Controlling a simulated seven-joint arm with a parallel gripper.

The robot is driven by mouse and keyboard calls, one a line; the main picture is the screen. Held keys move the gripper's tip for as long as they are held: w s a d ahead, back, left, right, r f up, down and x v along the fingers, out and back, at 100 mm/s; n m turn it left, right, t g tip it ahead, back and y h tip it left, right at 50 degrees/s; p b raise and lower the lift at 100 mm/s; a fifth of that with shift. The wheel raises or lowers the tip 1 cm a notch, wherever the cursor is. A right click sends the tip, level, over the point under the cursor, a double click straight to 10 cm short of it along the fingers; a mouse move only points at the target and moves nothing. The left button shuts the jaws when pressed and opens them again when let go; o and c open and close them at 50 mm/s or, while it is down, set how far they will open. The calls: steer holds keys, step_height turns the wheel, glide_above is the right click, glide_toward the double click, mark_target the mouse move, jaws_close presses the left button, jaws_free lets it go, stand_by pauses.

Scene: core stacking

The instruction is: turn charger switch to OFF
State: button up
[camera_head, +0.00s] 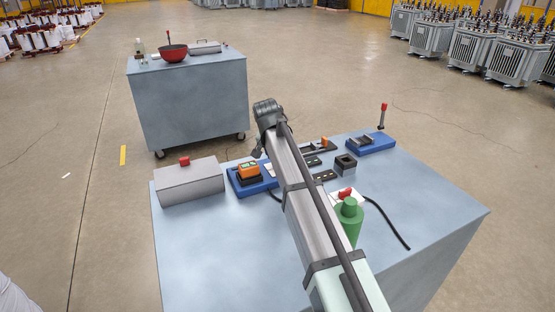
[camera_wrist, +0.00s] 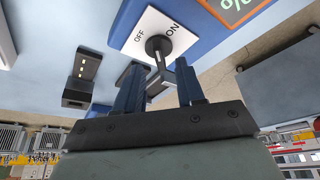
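The charger is a blue base (camera_head: 244,186) with an orange-and-black unit (camera_head: 248,170) on it, near the middle of the table. In the wrist view its white switch plate (camera_wrist: 142,24) reads OFF at left and ON at right. A dark round knob (camera_wrist: 158,45) sits on the plate, with a grey lever (camera_wrist: 160,66) reaching toward my gripper. I cannot tell exactly which label the lever selects. My gripper (camera_wrist: 159,78) has its blue fingers apart, with the lever's end between or just beyond them. Contact is not clear. In the head view my arm hides most of the plate.
A grey box (camera_head: 190,184) with a red knob stands left of the charger. A dark block (camera_head: 345,165) and a second blue base (camera_head: 371,143) are farther back. The table's front left is clear.

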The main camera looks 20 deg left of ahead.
steer(key=shift+x, duration=1.5)
jaws_close()
